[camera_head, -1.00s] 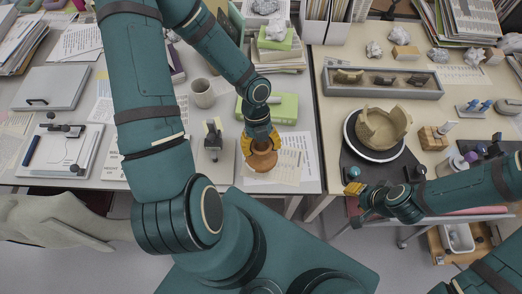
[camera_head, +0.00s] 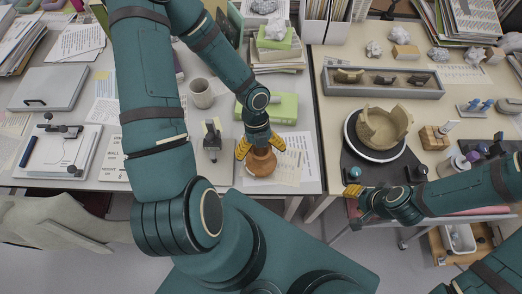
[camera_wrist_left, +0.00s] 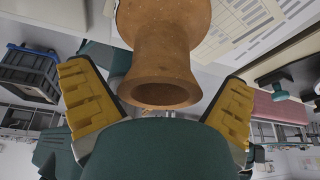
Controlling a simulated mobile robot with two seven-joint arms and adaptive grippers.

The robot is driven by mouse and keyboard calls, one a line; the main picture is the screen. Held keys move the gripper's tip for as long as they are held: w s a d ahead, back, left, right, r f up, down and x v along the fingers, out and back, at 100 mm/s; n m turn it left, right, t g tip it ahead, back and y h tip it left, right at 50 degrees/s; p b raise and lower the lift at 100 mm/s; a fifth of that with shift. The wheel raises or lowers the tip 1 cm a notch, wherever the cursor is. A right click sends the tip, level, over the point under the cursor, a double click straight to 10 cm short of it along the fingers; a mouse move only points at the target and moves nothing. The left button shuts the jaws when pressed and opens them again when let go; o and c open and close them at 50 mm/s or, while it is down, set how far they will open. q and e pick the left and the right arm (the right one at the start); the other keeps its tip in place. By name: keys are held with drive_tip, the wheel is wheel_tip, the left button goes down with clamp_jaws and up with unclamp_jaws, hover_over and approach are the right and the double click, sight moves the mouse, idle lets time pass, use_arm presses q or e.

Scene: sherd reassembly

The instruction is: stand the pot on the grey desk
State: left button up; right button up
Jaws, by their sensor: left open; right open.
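The brown pot (camera_head: 261,165) stands on the grey desk (camera_head: 225,178) at the left, near its front edge and by printed sheets. It looks upright, its neck towards my left gripper (camera_head: 260,146). That gripper is open, with yellow fingers apart on either side of the neck. In the left wrist view the pot (camera_wrist_left: 165,50) shows its round mouth between the spread fingers, with gaps on both sides. My right gripper (camera_head: 354,190) is open beside the dark mat on the right table, empty as far as I can see.
A broken tan vessel (camera_head: 381,129) sits on a round turntable (camera_head: 350,132) on the right table. A grey tray of sherds (camera_head: 432,90) lies behind it. A mug (camera_head: 202,93), a green box (camera_head: 284,108) and a small stand (camera_head: 212,145) are near the pot.

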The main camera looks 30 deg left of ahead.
use_arm(q)
drive_tip(key=p+v, duration=0.3)
drive_tip(key=v, duration=0.9)
drive_tip(key=shift+p, duration=0.3)
use_arm(e)
wheel_tip(320, 180, up, 4)
drive_tip(key=shift+w+d, duration=0.1)
use_arm(q)
drive_tip(key=shift+s+r, duration=0.1)
drive_tip(key=shift+s, duration=0.05)
